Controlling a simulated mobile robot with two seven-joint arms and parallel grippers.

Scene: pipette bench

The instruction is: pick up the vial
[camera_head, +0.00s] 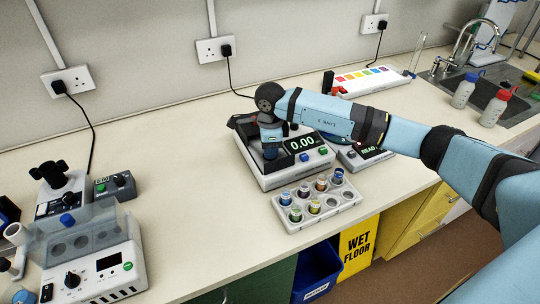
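Several small vials with coloured labels stand in a pale rack (349,209) on the bench; one with a blue top (337,177) is at its back right and another (285,198) at its left. I cannot tell which vial the task means. My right arm reaches in from the right, and its gripper (270,148) points down over the balance (290,178), behind and left of the rack. The fingertips are small and dark there, and I cannot tell whether they are open or hold anything. My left gripper is not in view.
The balance display reads 0.00. A second device (372,152) sits partly behind my arm. A device with a clear lid (95,270) stands at the lower left. Bottles (494,108) stand by the sink at the right. The bench between the left devices and the balance is clear.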

